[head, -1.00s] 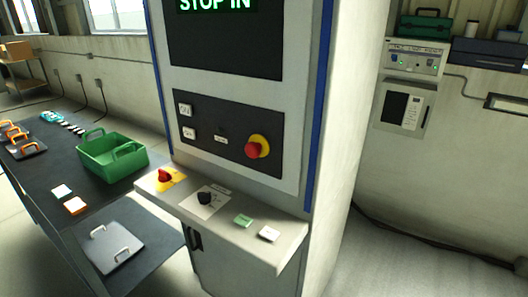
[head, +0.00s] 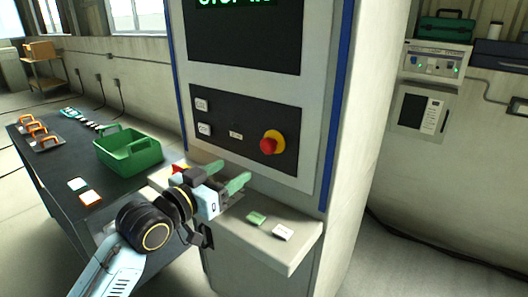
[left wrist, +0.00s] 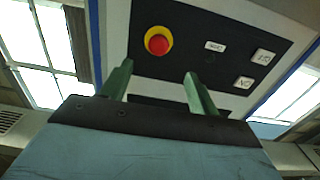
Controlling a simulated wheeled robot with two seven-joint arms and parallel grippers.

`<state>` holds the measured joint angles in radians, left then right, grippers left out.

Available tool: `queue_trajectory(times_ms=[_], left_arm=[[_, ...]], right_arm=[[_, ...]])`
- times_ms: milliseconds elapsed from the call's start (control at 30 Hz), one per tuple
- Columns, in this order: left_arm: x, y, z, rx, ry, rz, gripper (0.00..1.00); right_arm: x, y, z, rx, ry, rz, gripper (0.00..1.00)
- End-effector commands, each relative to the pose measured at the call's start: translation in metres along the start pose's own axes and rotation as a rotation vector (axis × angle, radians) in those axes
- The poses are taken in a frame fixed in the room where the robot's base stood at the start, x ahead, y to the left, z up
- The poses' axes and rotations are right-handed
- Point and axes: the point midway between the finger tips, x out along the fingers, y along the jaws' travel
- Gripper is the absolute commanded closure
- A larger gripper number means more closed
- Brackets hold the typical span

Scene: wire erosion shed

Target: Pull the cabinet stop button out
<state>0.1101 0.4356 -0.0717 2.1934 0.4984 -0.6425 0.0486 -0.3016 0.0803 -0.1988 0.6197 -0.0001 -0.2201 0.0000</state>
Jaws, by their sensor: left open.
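The cabinet stop button (head: 269,144) is a red mushroom head on a yellow ring, on the dark panel (head: 233,158) of the cabinet front. My left gripper (head: 226,176) has green fingers, spread apart and empty. It is above the cabinet's ledge, lower and left of the button, not touching it. A screen (head: 236,8) at the top shows green letters, partly cut off. My right gripper is not in view.
A dark bench (head: 62,172) with a green crate (head: 128,163) stands at left. Open floor lies right of the cabinet.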

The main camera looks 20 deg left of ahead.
Motion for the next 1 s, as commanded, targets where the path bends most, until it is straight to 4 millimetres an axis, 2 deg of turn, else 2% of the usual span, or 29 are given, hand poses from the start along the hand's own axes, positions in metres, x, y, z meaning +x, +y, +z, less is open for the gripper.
queue_trajectory(times_ms=[167,500,700,1000], left_arm=[[0.017,0.001,-0.007,-0.001,0.015,0.005,0.39],[0.085,0.001,-0.007,0.0,0.012,0.004,0.39],[0.115,0.001,-0.006,0.001,0.011,0.004,0.39],[0.132,0.001,-0.006,0.002,0.011,0.004,0.39]], right_arm=[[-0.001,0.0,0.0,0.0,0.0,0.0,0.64],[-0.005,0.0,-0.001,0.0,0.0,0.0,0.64],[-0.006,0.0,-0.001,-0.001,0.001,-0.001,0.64],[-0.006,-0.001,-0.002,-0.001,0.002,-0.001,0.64]])
